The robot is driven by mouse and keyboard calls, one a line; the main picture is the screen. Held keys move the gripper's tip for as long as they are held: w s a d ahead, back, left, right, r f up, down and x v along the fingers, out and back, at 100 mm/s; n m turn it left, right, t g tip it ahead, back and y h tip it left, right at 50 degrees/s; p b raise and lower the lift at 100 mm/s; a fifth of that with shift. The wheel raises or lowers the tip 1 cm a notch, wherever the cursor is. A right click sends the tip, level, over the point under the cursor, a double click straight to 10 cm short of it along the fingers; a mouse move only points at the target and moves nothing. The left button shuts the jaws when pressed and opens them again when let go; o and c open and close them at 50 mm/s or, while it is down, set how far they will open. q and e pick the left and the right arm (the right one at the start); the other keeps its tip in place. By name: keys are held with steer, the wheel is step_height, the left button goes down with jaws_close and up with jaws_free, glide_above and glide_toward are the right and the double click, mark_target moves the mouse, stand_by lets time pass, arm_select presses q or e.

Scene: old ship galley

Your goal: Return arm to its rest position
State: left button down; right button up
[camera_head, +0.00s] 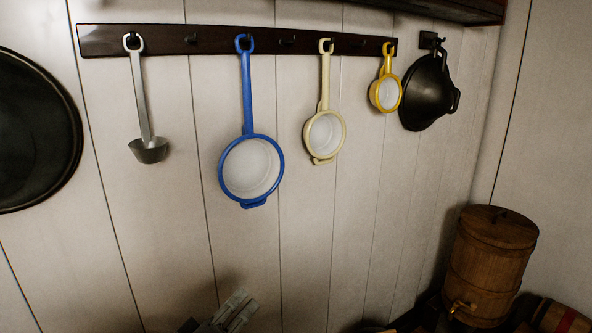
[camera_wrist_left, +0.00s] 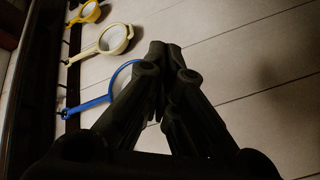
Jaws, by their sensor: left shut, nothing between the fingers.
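My left gripper (camera_head: 238,300) shows at the bottom edge of the head view, low in front of the white plank wall and below the hanging utensils. In the left wrist view the dark fingers of my left gripper (camera_wrist_left: 166,58) are brought together, with nothing held between them. The blue-rimmed strainer (camera_head: 250,168) hangs on the rack above it, apart from the gripper. In the wrist view the blue strainer (camera_wrist_left: 95,104) is partly hidden behind the fingers. My right gripper is not in view.
A dark rack (camera_head: 210,40) also holds a ladle (camera_head: 148,148), a cream strainer (camera_head: 325,135) and a yellow strainer (camera_head: 385,93). A black pan (camera_head: 428,92) hangs at right. A wooden barrel (camera_head: 490,262) stands at lower right. The wall below the strainers is bare.

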arm_select(q)
steer(key=s+a+f+m+g+y, duration=0.1)
steer(key=s+f+m+g, duration=0.15)
steer(key=f, duration=0.35)
steer(key=s+a+f+m+g+y, duration=0.1)
steer(key=s+f+g, duration=0.1)
steer(key=s+f, duration=0.3)
steer(key=s+a+f+m+g+y, duration=0.2)
steer(key=s+a+f+g+y, duration=0.15)
steer(key=s+f, duration=0.5)
steer(key=s+a+f+m+g+y, duration=0.2)
steer(key=s+a+f+g, duration=0.35)
steer(key=s, duration=0.55)
step_height(320, 180, down, 26)
steer(key=s, duration=0.1)
steer(key=s+a+f+g, duration=0.1)
steer(key=s+a+f, duration=0.1)
steer(key=s+f, duration=1.4)
steer(key=shift+s+a+f+m, duration=0.2)
steer(key=shift+s+f+m, duration=0.15)
steer(key=shift+s, duration=0.3)
